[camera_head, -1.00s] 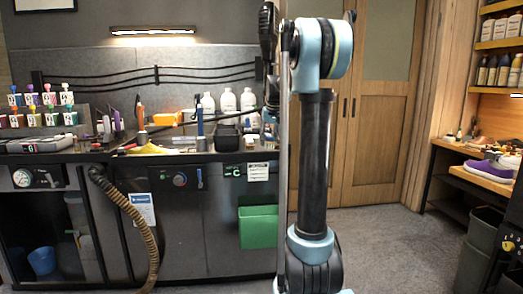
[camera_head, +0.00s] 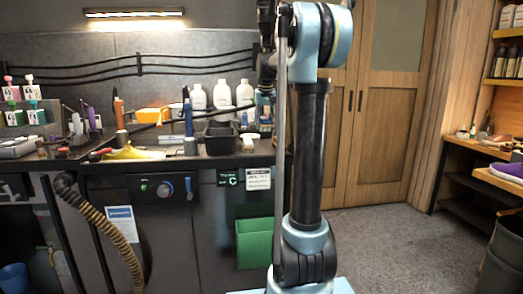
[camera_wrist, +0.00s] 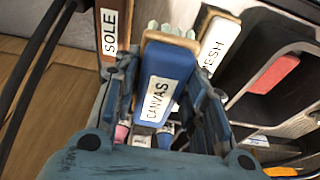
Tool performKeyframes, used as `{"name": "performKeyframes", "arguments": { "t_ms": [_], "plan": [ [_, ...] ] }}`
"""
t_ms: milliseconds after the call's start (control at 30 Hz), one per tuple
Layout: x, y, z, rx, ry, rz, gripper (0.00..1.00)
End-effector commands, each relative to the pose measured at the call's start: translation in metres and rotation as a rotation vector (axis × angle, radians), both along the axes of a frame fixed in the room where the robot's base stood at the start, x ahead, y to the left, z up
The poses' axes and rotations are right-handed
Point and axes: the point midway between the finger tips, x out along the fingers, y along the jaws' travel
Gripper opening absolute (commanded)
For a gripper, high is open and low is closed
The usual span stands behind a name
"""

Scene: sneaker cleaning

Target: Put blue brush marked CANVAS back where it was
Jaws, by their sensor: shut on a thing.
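In the wrist view, the blue brush marked CANVAS (camera_wrist: 165,85) lies between the two fingers of my gripper (camera_wrist: 165,98), which is shut on it. Its label faces the camera and pale bristles show at its top end. A brush marked SOLE (camera_wrist: 110,32) is to its left, and a brush with a partly hidden label ending in "ESH" (camera_wrist: 216,45) is to its right. I cannot tell whether the blue brush touches a holder. In the head view, the gripper and brush are hard to make out behind my arm.
A dark workbench (camera_head: 120,165) carries bottles, tools and a black bin (camera_head: 220,137). A green bin (camera_head: 255,243) hangs on its front, with a ribbed hose (camera_head: 110,235) to the left. In the wrist view, a dark tray with a red block (camera_wrist: 274,73) is at right.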

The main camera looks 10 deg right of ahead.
Motion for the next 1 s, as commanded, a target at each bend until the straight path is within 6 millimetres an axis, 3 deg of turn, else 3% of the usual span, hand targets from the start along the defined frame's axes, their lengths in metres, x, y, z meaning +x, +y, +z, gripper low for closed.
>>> {"name": "performKeyframes", "arguments": {
  "t_ms": [300,567,833,1000],
  "plan": [
    [0.000,0.002,-0.046,-0.001,0.000,0.003,0.01],
    [0.000,0.004,-0.063,0.000,0.000,0.005,0.01],
    [0.000,0.004,-0.096,0.000,0.000,0.005,0.01],
    [0.000,0.004,-0.099,0.000,0.000,0.005,0.01]
  ]
}}
